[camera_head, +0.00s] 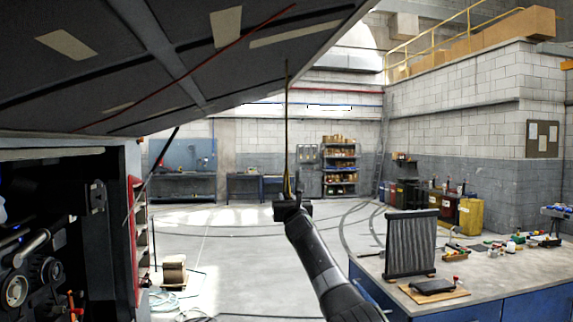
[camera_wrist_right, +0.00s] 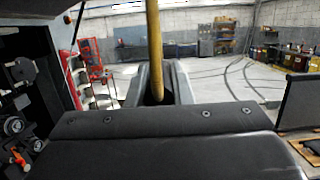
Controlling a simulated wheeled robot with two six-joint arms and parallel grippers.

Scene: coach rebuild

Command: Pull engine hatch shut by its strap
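The engine hatch (camera_head: 150,62) is a large dark panel, raised and slanting across the upper left of the head view. Its strap (camera_head: 287,110) hangs straight down from near the panel's outer edge, dark above with a yellowish lower end. My right gripper (camera_head: 291,204) is at the strap's lower end. In the right wrist view the yellow strap (camera_wrist_right: 154,45) runs down between the two fingers of this gripper (camera_wrist_right: 163,85). The fingers stand apart, with a gap visible beside the strap. My left gripper is not in view.
The open engine bay (camera_head: 45,235) with pulleys is at the left, and a thin strut (camera_head: 152,172) slopes up to the hatch. A workbench (camera_head: 500,277) with a radiator (camera_head: 410,245) and tools stands at the right. The floor between is mostly clear.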

